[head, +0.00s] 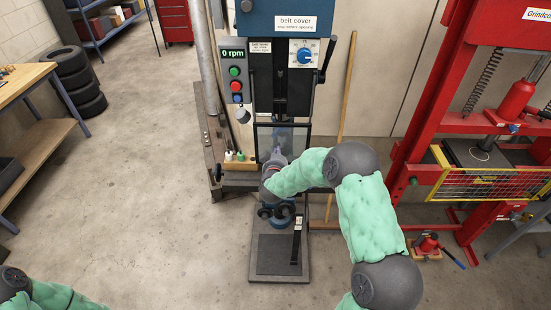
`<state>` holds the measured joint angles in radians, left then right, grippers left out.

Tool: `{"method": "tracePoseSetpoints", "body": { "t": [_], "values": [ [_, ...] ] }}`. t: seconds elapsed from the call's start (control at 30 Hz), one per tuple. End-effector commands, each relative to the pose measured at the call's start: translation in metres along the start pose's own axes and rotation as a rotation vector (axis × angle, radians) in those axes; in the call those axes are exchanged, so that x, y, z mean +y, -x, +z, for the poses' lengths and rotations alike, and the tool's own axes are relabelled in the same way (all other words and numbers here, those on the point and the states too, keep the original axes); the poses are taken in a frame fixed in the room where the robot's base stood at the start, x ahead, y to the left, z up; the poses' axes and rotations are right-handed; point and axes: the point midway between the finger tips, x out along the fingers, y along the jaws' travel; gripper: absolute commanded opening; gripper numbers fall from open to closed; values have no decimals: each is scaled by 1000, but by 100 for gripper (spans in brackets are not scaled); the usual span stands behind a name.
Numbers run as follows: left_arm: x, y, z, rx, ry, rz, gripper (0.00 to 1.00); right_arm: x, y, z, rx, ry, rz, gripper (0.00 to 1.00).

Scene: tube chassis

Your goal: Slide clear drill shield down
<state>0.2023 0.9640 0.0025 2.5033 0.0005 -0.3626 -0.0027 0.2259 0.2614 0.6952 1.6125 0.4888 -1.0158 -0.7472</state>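The drill press stands upright in the middle of the head view, with its blue belt cover (285,20) at the top. The clear drill shield (298,138) is a see-through panel in a thin dark frame, below the dark drill head. My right arm reaches in from the lower right, and its gripper (279,155) is in front of the shield's lower middle. The gripper is small and partly hidden by its own wrist, so I cannot tell whether it touches the shield or is open or shut. Only part of my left arm shows at the bottom left; its gripper is out of view.
A control box reading 0 rpm (234,70) sits left of the drill head. A wooden broom handle (344,90) leans on the right. A red press (425,110) stands farther right.

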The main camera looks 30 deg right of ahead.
Motion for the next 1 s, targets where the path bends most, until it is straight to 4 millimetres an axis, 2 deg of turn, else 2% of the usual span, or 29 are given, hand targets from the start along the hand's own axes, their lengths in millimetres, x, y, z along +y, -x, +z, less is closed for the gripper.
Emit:
{"method": "tracePoseSetpoints", "body": {
  "t": [0.03,0.3,0.5,0.67,0.87,0.97,1.0],
  "values": [
    [2,6,0,1,1,0,40,2,7,-8,1,0,-1,0],
    [2,4,0,0,0,0,40,0,64,-4,2,2,-3,0],
    [2,6,0,0,1,0,40,0,91,-3,1,1,-2,0],
    [2,6,0,0,1,0,40,0,99,-3,2,0,-2,0],
    [2,5,0,0,0,0,40,-1,100,0,-4,1,-7,0],
    [0,1,0,0,0,0,40,-13,100,20,-38,0,-46,0],
    [-1,-2,0,0,0,0,40,-21,100,34,-65,-3,-75,0]
  ]
}}
